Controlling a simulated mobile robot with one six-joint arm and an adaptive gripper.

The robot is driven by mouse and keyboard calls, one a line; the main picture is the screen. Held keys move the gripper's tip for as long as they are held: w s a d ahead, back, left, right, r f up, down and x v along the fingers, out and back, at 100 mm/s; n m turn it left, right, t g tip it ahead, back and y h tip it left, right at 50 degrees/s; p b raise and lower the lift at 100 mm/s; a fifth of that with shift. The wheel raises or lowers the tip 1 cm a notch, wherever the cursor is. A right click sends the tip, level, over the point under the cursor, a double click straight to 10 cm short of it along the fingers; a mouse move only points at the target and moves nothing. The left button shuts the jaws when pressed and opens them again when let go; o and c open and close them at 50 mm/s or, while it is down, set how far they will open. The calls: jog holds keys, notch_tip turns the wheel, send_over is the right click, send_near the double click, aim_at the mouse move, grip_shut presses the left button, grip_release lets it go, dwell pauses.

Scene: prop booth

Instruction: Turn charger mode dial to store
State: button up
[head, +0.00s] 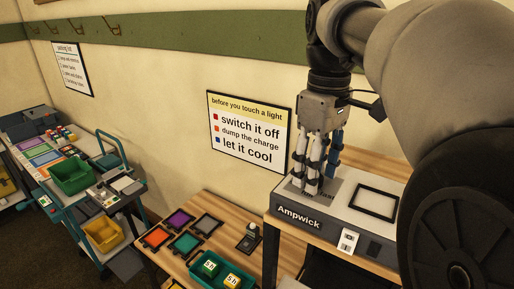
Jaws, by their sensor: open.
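The Ampwick charger (330,207) is a light grey-topped box with a dark front face, at the right in the head view. A white label plate (347,241) with small dark marks sits on its front. A small dark shape (374,248) shows right of the plate; I cannot tell whether it is the mode dial, and no dial setting is readable. My gripper (314,176) points down over the left part of the charger's top, near a dark slotted patch. Its jaws are open and I see nothing between them. Whether the fingertips touch the top is unclear.
A black square frame (374,202) lies on the charger's top. A lower wooden table (207,203) at left holds coloured squares and a green tray (218,274) with small blocks. A teal cart (112,210) with bins stands further left. A wall sign (247,136) hangs behind.

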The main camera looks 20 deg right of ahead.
jog(key=shift+c, duration=0.6)
grip_shut()
